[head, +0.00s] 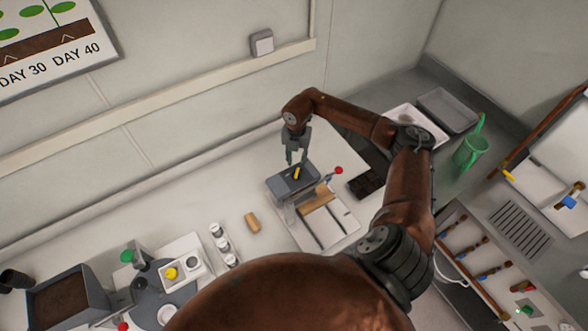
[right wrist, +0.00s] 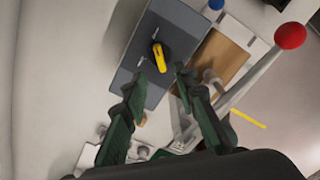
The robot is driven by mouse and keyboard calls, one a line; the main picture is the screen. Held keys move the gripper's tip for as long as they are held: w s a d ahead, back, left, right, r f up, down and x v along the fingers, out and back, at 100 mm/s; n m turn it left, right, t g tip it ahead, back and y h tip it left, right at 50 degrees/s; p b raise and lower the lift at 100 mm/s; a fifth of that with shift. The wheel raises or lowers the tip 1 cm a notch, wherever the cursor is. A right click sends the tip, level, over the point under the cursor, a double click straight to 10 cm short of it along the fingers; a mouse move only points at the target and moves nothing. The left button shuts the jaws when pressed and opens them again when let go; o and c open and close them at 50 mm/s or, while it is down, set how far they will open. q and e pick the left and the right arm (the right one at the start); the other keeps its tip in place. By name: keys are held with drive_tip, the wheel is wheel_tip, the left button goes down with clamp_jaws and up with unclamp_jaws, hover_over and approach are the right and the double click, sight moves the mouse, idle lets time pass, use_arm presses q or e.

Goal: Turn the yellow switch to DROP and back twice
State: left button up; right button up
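The yellow switch (head: 297,173) is a yellow bar on a dark round base, set on top of a grey box (head: 280,188) on the white bench. In the right wrist view the switch (right wrist: 159,57) shows just beyond the fingertips, on the grey panel (right wrist: 187,22). Its bar runs nearly along the length of the picture's vertical, slightly tilted. My right gripper (head: 297,160) is above the box, its fingers pointing down at the switch. In the right wrist view the gripper (right wrist: 160,78) is open, its fingers apart and empty. No DROP label can be read. My left gripper is not in view.
A lever with a red knob (right wrist: 290,36) stands beside the box; the knob also shows in the head view (head: 339,170). A wooden block (head: 252,222) and white-capped jars (head: 222,244) are to the left. A green watering can (head: 470,152) stands at the right.

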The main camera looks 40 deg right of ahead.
sight(296, 173)
wheel_tip(296, 173, down, 6)
drive_tip(key=shift+s+f+p, duration=0.1)
drive_tip(key=shift+s+p, duration=0.05)
drive_tip(key=shift+p, duration=0.85)
drive_tip(key=shift+f, duration=0.55)
drive_tip(key=shift+c, duration=0.6)
clamp_jaws()
